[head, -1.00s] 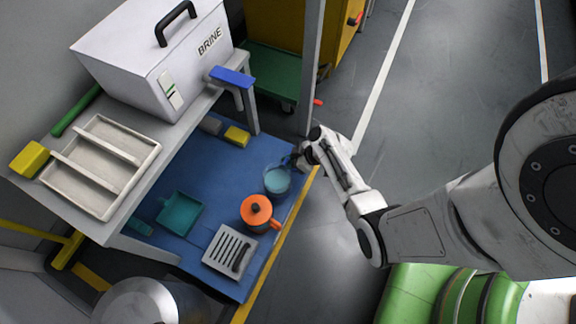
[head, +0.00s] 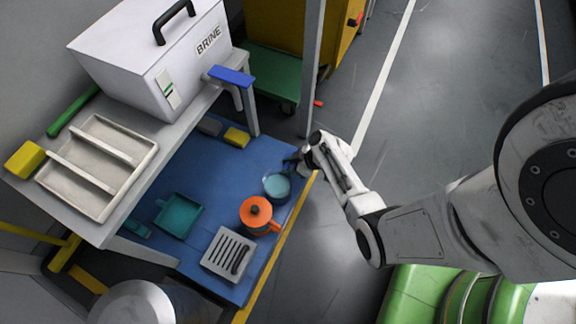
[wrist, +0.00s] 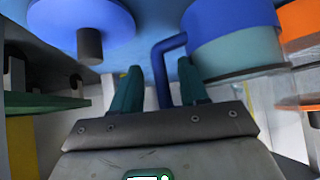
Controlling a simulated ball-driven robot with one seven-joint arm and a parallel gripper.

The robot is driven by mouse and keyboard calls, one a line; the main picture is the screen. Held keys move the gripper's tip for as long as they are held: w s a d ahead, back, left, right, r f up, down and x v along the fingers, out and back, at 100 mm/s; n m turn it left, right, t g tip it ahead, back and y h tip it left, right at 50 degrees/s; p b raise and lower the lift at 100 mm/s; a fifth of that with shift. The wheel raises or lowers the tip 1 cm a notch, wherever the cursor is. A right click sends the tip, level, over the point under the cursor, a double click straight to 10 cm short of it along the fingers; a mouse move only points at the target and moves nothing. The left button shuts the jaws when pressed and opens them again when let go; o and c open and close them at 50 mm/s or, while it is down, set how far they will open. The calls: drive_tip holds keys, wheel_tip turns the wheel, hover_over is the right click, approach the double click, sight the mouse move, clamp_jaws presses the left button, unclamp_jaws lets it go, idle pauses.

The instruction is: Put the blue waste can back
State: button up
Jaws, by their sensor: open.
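The blue waste can (head: 276,190) stands on the blue mat, near its right edge. Its inside looks pale blue from above. In the wrist view the can (wrist: 235,48) has a blue band, a teal part and a blue bent handle (wrist: 166,62). My gripper (head: 291,162) is at the can's upper right in the head view. In the wrist view my gripper (wrist: 158,72) is open, with the handle between its two teal fingers. I cannot tell whether a finger touches the handle.
A slotted grey tray (head: 216,268), a teal pan (head: 181,212) and a yellow block (head: 237,137) are on the mat. A bench (head: 178,137) with a BRINE box (head: 150,70) stands left. Floor is clear at right.

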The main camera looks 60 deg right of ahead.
drive_tip(key=shift+r+p, duration=0.25)
drive_tip(key=shift+p, duration=0.05)
drive_tip(key=p+v, duration=0.5)
drive_tip(key=v, duration=0.7)
drive_tip(key=s+a+r+m+g+h, duration=0.1)
drive_tip(key=s+a+r+g, duration=0.1)
drive_tip(key=a+r, duration=0.6)
drive_tip(key=s+a+r+m+g+h, duration=0.1)
drive_tip(key=s+a+r+g, duration=0.1)
drive_tip(key=a+r+g, duration=0.3)
drive_tip(key=a+r, duration=0.3)
drive_tip(key=r, duration=0.2)
drive_tip(key=shift+s+a+m+g+h, duration=0.3)
drive_tip(key=shift+s+a+m, duration=0.05)
drive_tip(key=shift+s+m, duration=0.05)
